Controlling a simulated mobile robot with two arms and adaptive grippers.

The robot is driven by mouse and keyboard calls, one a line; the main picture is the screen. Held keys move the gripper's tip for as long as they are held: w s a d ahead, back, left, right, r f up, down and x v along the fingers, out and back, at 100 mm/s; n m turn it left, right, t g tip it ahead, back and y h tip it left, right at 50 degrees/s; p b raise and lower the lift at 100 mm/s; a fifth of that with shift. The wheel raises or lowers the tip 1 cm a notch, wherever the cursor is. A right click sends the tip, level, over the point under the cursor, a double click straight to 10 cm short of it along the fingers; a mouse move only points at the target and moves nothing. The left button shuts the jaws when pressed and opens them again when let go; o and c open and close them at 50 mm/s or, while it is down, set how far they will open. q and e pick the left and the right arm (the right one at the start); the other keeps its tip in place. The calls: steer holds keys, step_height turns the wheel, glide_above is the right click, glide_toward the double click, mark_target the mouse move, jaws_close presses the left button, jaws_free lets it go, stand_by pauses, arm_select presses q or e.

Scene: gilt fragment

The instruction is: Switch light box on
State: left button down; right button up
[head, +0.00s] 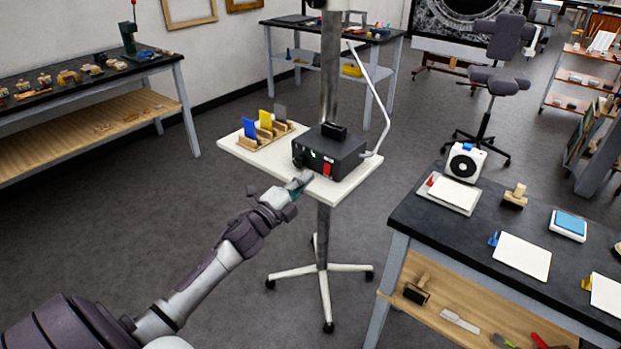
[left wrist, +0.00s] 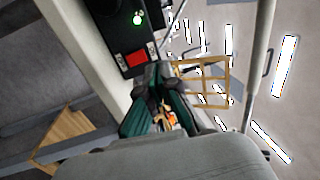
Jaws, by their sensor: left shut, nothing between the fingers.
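In the left wrist view the box (left wrist: 122,40) shows the red switch (left wrist: 137,58) and the lit green light (left wrist: 137,19). My left gripper (head: 301,180) is shut and empty, in front of the box, its tips just left of the switch in the head view. In the wrist view its fingers (left wrist: 152,78) are close to the switch; I cannot tell whether they touch. My right gripper is out of view.
A wooden rack (head: 265,136) with blue, yellow and grey plates stands left of the box on the shelf. A metal pole (head: 331,70) rises behind the box, with a pale cable at right. A black-topped table (head: 400,215) is at right. The floor at left is clear.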

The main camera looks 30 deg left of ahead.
arm_select(q)
steer(key=r+v, duration=0.1)
steer(key=v, duration=0.5)
steer(key=shift+s+r+b, duration=0.35)
steer(key=shift+s+r, duration=0.05)
steer(key=shift+s, duration=0.1)
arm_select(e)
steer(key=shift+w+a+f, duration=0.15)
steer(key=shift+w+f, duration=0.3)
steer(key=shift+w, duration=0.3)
arm_select(q)
steer(key=shift+a, duration=0.2)
